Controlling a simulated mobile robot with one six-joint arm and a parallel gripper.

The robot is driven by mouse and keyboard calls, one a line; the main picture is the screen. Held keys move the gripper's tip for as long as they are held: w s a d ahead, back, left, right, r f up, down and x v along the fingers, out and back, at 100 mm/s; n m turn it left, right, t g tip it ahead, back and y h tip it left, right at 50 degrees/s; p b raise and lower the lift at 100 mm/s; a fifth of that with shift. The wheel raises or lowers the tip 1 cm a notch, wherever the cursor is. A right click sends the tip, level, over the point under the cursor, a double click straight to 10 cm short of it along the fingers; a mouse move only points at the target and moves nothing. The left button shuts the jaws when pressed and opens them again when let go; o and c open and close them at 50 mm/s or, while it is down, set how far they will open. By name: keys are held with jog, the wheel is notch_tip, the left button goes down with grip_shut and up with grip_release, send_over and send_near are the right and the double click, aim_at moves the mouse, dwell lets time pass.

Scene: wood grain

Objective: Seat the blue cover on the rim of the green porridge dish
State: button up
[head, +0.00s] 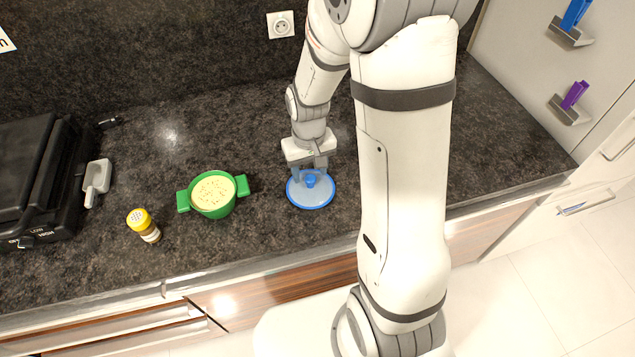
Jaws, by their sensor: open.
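The green porridge dish (213,214) stands uncovered on the dark counter, left of my gripper. It has two side handles and pale speckled porridge inside. The round blue cover (318,198) lies flat on the counter to the right of the dish, apart from it. It has a blue knob (310,181) in the middle. My gripper (310,178) points down over the cover, with its fingers around the knob and open. The fingers hide part of the knob and the cover's far side.
A shaker with a yellow cap (139,219) stands at the front left of the dish. A white scoop (96,182) and a black appliance (40,165) are further left. The counter between dish and cover is clear. The counter's front edge (265,271) runs below them.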

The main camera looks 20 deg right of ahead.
aim_at(310, 178)
jog(key=shift+w+f+p, duration=0.1)
jog(key=shift+f+p, duration=0.25)
jog(key=shift+f, duration=1.45)
jog(key=c, duration=1.1)
